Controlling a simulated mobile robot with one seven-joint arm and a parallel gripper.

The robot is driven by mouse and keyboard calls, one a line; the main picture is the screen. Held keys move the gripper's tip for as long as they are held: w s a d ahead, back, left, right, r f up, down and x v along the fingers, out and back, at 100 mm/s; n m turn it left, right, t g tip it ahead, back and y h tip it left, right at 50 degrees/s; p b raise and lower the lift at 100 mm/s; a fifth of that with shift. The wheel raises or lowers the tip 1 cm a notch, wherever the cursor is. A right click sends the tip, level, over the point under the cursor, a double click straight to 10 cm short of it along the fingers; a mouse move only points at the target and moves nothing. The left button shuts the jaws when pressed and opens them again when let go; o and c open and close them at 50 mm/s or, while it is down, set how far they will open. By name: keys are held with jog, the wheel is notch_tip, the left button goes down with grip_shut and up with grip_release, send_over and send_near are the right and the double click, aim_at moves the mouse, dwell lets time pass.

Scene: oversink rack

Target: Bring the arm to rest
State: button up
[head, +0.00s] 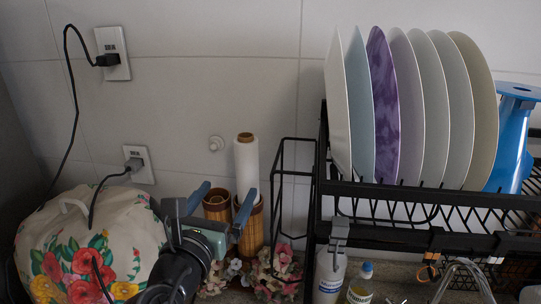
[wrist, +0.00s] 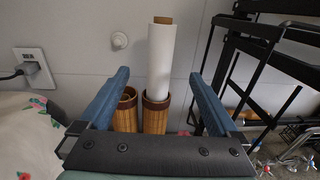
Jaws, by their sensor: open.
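My gripper (head: 222,203) is at the lower middle of the head view, left of the black rack. Its two blue fingers are spread apart with nothing between them that they hold. In the wrist view my gripper (wrist: 158,92) points toward the wall, and bamboo holders and a white paper roll show beyond and between the fingers. The fingers' exact distance to the holders cannot be told. My dark wrist and arm come up from the bottom edge of the head view.
A black dish rack (head: 425,192) with several upright plates (head: 425,110) and a blue item (head: 510,140) stands right. A flower-covered appliance (head: 80,240) stands left, with cords to wall outlets. Bamboo holders (head: 217,207), a paper roll (head: 246,168) and flowers (head: 275,272) are close to my gripper.

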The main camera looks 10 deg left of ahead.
jog(key=s+d+r+m+t+y, duration=0.1)
jog(key=s+d+r+m+t, duration=0.2)
jog(key=r+m, duration=0.7)
jog(key=s+d+r+m+t+y, duration=0.1)
jog(key=s+d+r+m, duration=0.1)
jog(key=d+r+m, duration=0.55)
jog(key=s+d+r+m+t, duration=0.2)
jog(key=s+r+m, duration=0.4)
jog(key=m, duration=0.3)
jog(key=s+d+r+m+t+h, duration=0.1)
jog(key=s+d+r+m+t, duration=0.2)
jog(key=s+r+m, duration=0.3)
notch_tip(320, 180, up, 3)
jog(key=m, duration=0.2)
jog(key=shift+s+d+f+m, duration=0.15)
jog(key=shift+s+m, duration=0.2)
jog(key=shift+s, duration=0.05)
